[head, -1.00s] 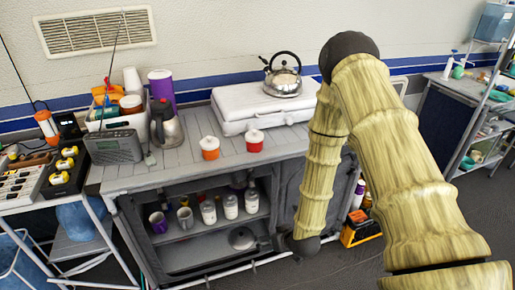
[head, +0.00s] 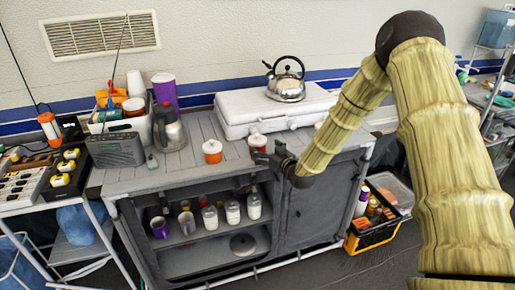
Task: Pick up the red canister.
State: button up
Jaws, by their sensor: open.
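The red canister (head: 257,140) with a white lid stands upright on the grey counter top. Its lower part is hidden behind my gripper (head: 264,156). My black gripper is open and in front of the canister in the picture, near the counter's front edge. I cannot tell whether the fingers touch the canister. A similar orange canister (head: 212,152) with a white lid stands to its left.
A white case (head: 235,112) with a steel kettle (head: 287,86) on it lies behind the canisters.

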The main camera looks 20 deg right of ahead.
jog(key=shift+a+p+x, duration=0.15)
jog(key=shift+p+x, duration=0.15)
jog(key=shift+x, duration=1.1)
jog(key=shift+a+p+x, duration=0.15)
jog(key=shift+p+x, duration=0.15)
jog(key=shift+x, duration=1.05)
jog(key=shift+r, duration=0.1)
jog(key=c, duration=1.2)
